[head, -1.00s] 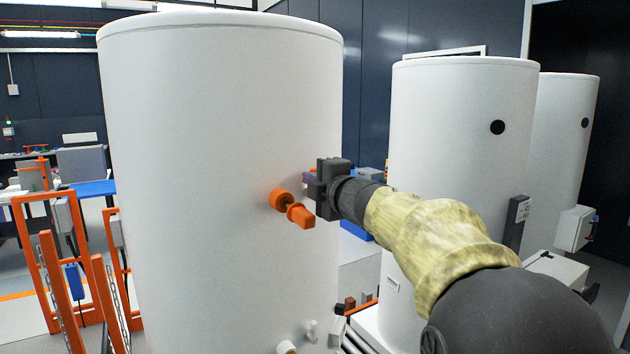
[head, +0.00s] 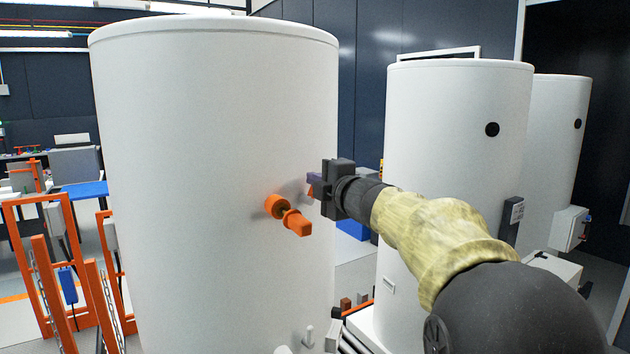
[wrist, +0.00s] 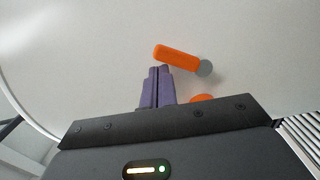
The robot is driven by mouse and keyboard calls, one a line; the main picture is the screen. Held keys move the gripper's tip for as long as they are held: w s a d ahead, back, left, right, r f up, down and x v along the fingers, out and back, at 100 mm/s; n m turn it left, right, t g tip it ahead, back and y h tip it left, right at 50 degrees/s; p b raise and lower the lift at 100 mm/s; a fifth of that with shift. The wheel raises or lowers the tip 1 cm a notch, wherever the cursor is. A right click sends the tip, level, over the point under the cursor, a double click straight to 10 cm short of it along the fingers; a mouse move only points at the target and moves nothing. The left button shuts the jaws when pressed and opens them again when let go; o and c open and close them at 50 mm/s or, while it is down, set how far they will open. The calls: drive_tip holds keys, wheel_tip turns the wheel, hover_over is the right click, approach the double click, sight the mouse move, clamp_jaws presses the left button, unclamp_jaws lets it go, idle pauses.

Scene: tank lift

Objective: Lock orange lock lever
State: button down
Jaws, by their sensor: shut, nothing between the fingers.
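An orange lever (wrist: 177,57) with a grey round pivot lies against the white tank wall in the wrist view. My gripper (wrist: 158,72) has purple fingers pressed together, their tips right beside the lever's left half; whether they touch it I cannot tell. In the head view my gripper (head: 312,180) is at the right side of the large white tank (head: 200,150), with a small orange bit (head: 311,192) at its fingertips. An orange fitting with a handle (head: 297,222) sticks out of the tank just left of and below my gripper. The gripper body hides part of an orange piece (wrist: 202,98).
Two more white tanks (head: 440,130) stand to the right behind my arm. Orange frames (head: 40,240) with chains stand at the left. Small grey fittings (head: 309,335) sit low on the near tank.

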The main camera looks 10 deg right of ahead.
drive_tip(key=shift+w+d+f, duration=0.25)
drive_tip(key=shift+w+d, duration=0.2)
drive_tip(key=shift+d, duration=0.15)
drive_tip(key=shift+w+d+f, duration=0.25)
drive_tip(key=shift+w+d, duration=0.15)
drive_tip(key=shift+d, duration=0.2)
drive_tip(key=shift+d, duration=0.1)
